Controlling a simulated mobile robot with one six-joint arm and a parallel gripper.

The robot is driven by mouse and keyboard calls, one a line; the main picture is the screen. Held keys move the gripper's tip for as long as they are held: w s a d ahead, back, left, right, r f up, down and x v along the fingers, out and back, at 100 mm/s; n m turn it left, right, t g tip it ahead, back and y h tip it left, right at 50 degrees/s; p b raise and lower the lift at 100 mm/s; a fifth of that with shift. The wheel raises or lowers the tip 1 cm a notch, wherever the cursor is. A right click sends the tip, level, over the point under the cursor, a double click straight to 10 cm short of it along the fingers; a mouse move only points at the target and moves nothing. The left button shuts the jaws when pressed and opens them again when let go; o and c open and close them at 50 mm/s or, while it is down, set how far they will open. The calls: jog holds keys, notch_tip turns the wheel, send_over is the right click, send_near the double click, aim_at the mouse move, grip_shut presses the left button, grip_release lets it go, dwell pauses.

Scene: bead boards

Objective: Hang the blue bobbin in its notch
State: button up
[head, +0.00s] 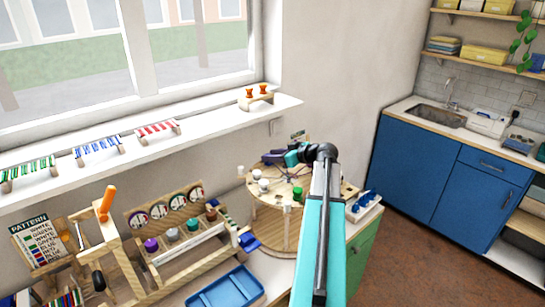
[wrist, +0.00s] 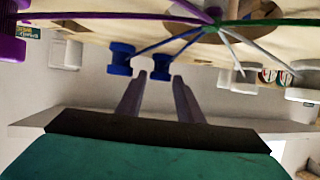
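The round wooden braiding board (head: 268,240) stands on posts on the worktop; several coloured threads meet at its middle. In the wrist view, a blue bobbin (wrist: 161,68) is between the tips of my gripper (wrist: 160,78), with a blue thread running to the middle. The grey-purple fingers appear closed on it, just below the board's edge. A second blue bobbin (wrist: 120,58) hangs just left of the fingers. In the head view, my gripper (head: 272,157) is at the board's far side, and the held bobbin cannot be made out there. The target notch cannot be picked out.
White bobbins (head: 263,186) and a green bobbin (head: 297,193) are on the board's near side. A purple bobbin (wrist: 12,45) is at the wrist view's left edge. A blue tray (head: 228,289), a pattern card (head: 38,245) and a wooden rack (head: 190,243) stand left of the board.

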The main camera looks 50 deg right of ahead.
jog(key=shift+r, duration=0.1)
jog(key=shift+s+r, duration=0.1)
jog(key=shift+s, duration=0.4)
jog(key=a+b+v, duration=0.1)
jog(key=b+v, duration=0.3)
jog(key=v, duration=0.7)
jog(key=shift+d, duration=0.5)
